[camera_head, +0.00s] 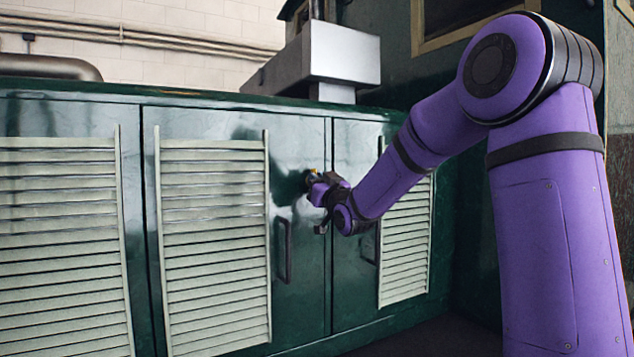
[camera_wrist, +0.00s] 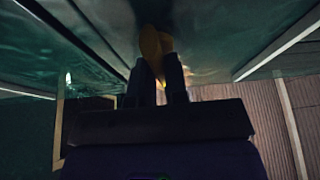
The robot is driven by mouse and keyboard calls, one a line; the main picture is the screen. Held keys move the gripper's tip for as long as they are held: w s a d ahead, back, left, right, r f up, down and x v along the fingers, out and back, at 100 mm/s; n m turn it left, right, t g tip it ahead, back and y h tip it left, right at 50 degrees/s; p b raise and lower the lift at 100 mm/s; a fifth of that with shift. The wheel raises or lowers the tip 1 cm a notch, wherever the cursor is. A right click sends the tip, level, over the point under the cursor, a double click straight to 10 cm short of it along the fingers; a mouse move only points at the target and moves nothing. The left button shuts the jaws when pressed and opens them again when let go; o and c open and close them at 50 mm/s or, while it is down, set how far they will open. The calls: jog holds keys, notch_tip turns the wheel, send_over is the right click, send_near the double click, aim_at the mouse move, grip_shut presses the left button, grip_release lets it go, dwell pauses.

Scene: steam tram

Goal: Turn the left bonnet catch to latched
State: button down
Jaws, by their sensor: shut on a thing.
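The left bonnet catch is a small yellow piece (camera_wrist: 152,48) on the green bonnet door. In the wrist view it sits between the fingertips of my gripper (camera_wrist: 160,75), which is shut on it. In the head view my gripper (camera_head: 316,186) is at the upper right of the middle green door (camera_head: 296,150), close to its surface. Only a speck of the yellow catch (camera_head: 313,172) shows there; my gripper hides the rest. I cannot tell the catch's exact angle.
The green doors carry pale louvred panels (camera_head: 212,235). A dark vertical handle (camera_head: 285,250) stands out below my gripper, and another (camera_head: 378,242) is on the door to the right. A grey metal box (camera_head: 335,55) stands above the bonnet top.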

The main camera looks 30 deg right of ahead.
jog(key=n+g+y, duration=0.2)
jog(key=n, duration=0.5)
jog(key=n+g+y, duration=0.2)
jog(key=n, duration=0.5)
jog(key=n+g+y, duration=0.1)
jog(key=n+y, duration=0.1)
jog(key=n, duration=0.5)
jog(key=shift+a+f+g, duration=0.15)
jog(key=shift+f+g, duration=0.1)
jog(key=shift+g, duration=0.15)
jog(key=shift+n, duration=0.3)
jog(key=c, duration=1.1)
grip_release()
jog(key=shift+c, duration=0.2)
jog(key=v, duration=1)
jog(key=shift+s+d, duration=0.3)
jog(key=shift+s, duration=0.05)
